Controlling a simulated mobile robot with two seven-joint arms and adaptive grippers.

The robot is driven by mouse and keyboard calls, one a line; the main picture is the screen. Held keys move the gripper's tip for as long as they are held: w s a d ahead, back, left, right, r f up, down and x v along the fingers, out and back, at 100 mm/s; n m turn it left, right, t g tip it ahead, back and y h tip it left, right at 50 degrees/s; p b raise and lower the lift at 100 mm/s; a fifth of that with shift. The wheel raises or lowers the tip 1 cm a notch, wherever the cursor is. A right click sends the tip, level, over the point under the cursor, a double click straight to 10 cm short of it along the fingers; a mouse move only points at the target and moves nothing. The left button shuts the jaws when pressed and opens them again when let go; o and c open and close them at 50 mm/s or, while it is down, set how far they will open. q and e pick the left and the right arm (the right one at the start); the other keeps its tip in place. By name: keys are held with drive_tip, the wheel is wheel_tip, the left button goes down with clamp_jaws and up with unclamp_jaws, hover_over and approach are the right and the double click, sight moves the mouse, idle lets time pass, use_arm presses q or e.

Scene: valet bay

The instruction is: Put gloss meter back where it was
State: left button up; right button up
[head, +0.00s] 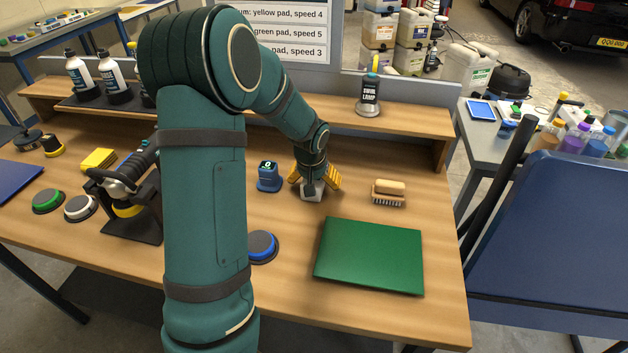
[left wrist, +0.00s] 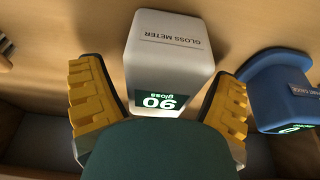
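The gloss meter (head: 312,195) is a small white block on the wooden workbench (head: 290,225), mostly hidden under my left gripper in the head view. In the left wrist view the gloss meter (left wrist: 170,45) shows its label and a lit display reading 90 gloss. My left gripper (head: 314,180) points down over it with yellow fingers spread. In the left wrist view the left gripper (left wrist: 165,95) has one finger on each side of the meter, with a gap visible at least on the left. My right gripper is not in view.
A blue gauge (head: 269,177) stands close left of the meter; a brush (head: 388,192) lies to its right. A green mat (head: 370,255) lies bare at front right. A swirl lamp (head: 370,95) stands on the rear shelf (head: 420,118).

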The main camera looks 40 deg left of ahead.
use_arm(q)
drive_tip(key=shift+r, duration=0.3)
drive_tip(key=p+v, duration=0.3)
drive_tip(key=v, duration=0.7)
drive_tip(key=shift+r, duration=0.15)
drive_tip(key=shift+s+d+r, duration=0.15)
drive_tip(key=shift+s+r, duration=0.1)
drive_tip(key=shift+r, duration=0.4)
